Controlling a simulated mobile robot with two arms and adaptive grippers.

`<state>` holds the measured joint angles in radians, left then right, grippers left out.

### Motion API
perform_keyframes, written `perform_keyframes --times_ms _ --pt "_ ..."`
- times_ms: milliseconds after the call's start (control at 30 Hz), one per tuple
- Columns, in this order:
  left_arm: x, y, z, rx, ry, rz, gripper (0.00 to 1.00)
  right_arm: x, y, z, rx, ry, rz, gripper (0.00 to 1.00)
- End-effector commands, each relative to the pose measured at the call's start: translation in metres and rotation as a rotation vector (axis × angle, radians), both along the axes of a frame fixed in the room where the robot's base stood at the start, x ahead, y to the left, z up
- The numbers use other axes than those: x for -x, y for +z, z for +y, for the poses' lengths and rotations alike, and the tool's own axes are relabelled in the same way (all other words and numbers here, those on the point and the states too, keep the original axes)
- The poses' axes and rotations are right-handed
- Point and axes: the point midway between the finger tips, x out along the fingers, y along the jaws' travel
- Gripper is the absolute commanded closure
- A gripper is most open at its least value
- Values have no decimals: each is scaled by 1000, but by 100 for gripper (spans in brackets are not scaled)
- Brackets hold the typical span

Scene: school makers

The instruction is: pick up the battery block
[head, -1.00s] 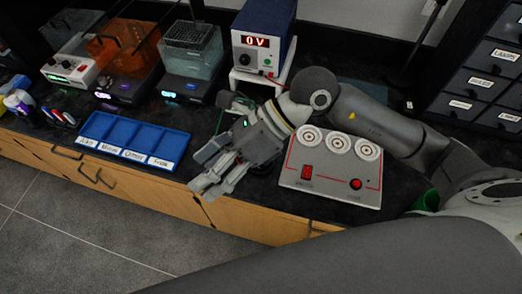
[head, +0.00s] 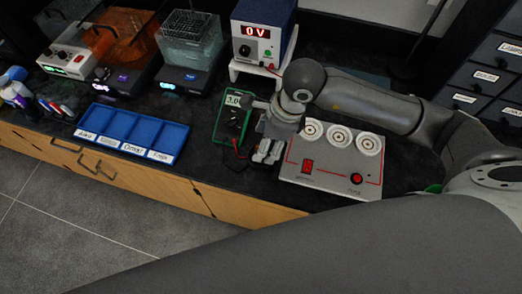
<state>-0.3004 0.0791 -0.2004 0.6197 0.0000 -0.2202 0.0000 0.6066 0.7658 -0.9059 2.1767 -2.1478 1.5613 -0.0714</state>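My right gripper (head: 267,152) comes in from the right and points down over the black bench top, between a green-framed multimeter and the grey panel box. Its two pale fingertips are low, near the bench surface. The view is too small to tell whether they are apart or closed on something. I cannot make out a battery block; anything beneath or between the fingers is hidden by the hand. The multimeter (head: 233,117) shows a reading near 3.0, and a red lead runs from it toward the gripper. My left gripper is not in view.
The grey panel box (head: 325,180) with three round sockets stands just right of the gripper. A power supply (head: 263,32) reading 0 V stands behind on a white stand (head: 242,70). A blue labelled tray (head: 175,142) is left. Bare bench lies between tray and multimeter.

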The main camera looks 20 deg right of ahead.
Motion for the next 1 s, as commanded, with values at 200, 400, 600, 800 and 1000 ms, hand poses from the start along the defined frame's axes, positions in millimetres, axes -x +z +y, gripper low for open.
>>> perform_keyframes --times_ms 200,400,600,800,1000 --pt "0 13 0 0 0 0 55 -4 -31 5 0 -2 6 38" --pt "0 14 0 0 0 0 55 -6 -45 8 0 -1 1 38" --pt "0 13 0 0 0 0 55 -6 -45 8 -1 -1 1 41" --pt "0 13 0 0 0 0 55 -6 -44 8 -1 -1 1 67" --pt "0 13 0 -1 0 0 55 -6 -44 8 -1 -1 1 88"
